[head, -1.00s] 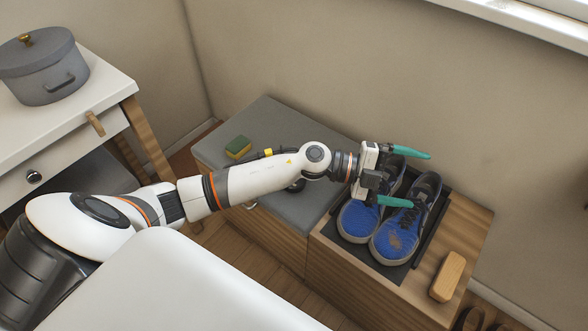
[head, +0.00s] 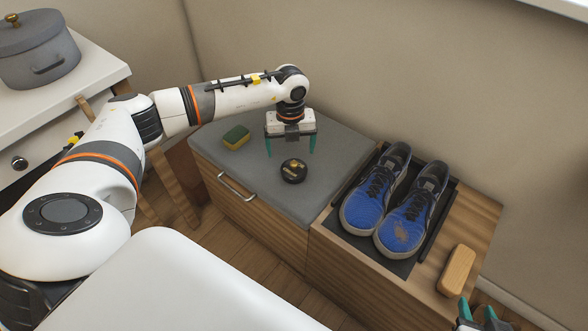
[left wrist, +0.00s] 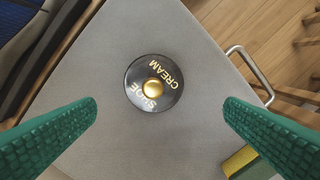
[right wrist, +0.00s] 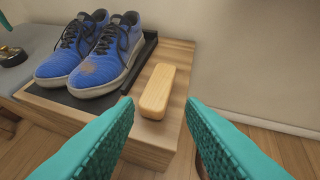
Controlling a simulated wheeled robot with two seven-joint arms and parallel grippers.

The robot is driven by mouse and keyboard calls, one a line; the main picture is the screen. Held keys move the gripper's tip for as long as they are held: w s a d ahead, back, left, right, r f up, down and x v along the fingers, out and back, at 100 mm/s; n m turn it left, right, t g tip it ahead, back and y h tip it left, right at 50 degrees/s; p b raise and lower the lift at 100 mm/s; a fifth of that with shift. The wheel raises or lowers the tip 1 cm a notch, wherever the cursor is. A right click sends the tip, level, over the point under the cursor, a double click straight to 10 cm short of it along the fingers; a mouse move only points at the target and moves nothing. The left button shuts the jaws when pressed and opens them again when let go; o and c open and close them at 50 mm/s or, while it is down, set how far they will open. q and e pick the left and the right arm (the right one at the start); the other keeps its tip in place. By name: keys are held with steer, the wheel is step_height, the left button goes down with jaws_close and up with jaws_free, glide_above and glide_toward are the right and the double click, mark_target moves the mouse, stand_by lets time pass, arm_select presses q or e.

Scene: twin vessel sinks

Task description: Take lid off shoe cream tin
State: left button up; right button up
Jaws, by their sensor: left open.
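The shoe cream tin (head: 294,176) is a small round black tin on the grey cushioned top. Its black lid (left wrist: 140,97) has gold lettering and a gold knob (left wrist: 153,88), and it sits on the tin. My left gripper (head: 291,152) points down above and just behind the tin, with its teal fingers spread and nothing between them. In the left wrist view the tin lies between and beyond the fingertips, apart from them. My right gripper (right wrist: 160,106) is open and empty, at the lower right edge of the head view (head: 482,318), near the wooden block.
A yellow-green sponge (head: 236,137) lies left of the tin. Blue shoes (head: 375,195) stand on a black tray (head: 396,266) to the right, beside a wooden block (head: 456,270). A grey pot (head: 38,58) stands on the white table at far left. The grey top around the tin is clear.

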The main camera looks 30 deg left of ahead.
mark_target(294, 161)
arm_select(q)
steer(key=f, duration=0.1)
steer(key=f+b, duration=0.1)
steer(key=f, duration=0.1)
steer(key=f+b, duration=0.1)
steer(key=f, duration=0.1)
steer(key=shift+w+d+f, duration=0.15)
steer(key=shift+w+d, duration=0.1)
steer(key=shift+w, duration=0.05)
steer(key=shift+f, duration=0.3)
arm_select(e)
steer(key=w+a+r+t+y, duration=0.1)
steer(key=w+a+r+t, duration=0.1)
steer(key=w+r+t, duration=0.2)
step_height(294, 161, up, 3)
steer(key=shift+a+r+t+y, duration=0.15)
steer(key=shift+t+y, duration=0.25)
steer(key=shift+t, duration=0.5)
arm_select(q)
steer(key=shift+c, duration=0.5)
arm_select(e)
steer(key=shift+w, duration=0.1)
arm_select(q)
steer(key=c, duration=1)
steer(key=shift+o, duration=0.2)
steer(key=shift+r, duration=0.15)
